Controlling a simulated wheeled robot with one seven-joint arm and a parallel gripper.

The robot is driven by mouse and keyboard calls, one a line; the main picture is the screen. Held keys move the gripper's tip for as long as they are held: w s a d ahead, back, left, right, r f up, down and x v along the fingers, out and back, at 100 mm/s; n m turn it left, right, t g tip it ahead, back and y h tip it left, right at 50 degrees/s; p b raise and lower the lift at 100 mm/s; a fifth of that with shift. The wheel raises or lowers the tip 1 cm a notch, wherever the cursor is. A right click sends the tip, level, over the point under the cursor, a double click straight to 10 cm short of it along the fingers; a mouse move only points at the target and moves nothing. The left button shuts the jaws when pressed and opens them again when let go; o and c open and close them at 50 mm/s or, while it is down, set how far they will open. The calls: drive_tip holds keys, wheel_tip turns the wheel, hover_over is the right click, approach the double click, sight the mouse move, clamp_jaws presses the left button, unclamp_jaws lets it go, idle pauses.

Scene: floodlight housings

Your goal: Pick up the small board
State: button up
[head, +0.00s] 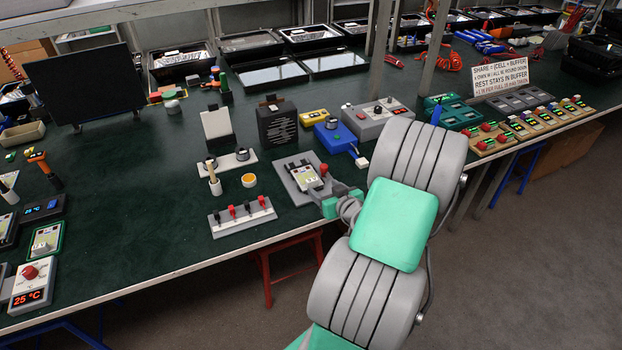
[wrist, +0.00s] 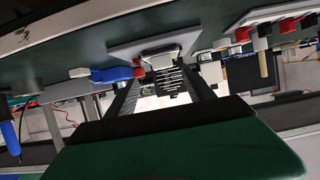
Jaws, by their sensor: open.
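The small board (head: 306,178) is pale with a greenish face and dark parts. It lies on a grey plate (head: 287,178) near the front edge of the dark green bench. My gripper (head: 325,190) is at the board's near right side, and my arm reaches in from the lower right. In the wrist view the board (wrist: 160,55) shows as a pale block beyond the fingertips, between the lines of the two fingers. The jaws of my gripper (wrist: 161,78) are apart with nothing held. Whether a finger touches the board I cannot tell.
A strip with red and black terminals (head: 243,217) lies left of the plate. A blue device (head: 335,138) and a grey terminal box (head: 378,118) stand behind it. A black box (head: 277,122) stands farther back. The bench's left middle is mostly clear. A red stool (head: 290,265) is below.

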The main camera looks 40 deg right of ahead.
sight(313, 183)
drive_tip(key=x, duration=0.3)
drive_tip(key=p+x, duration=0.1)
drive_tip(key=x, duration=0.2)
drive_tip(key=shift+w+a+f, duration=0.2)
drive_tip(key=shift+f, duration=0.1)
clamp_jaws()
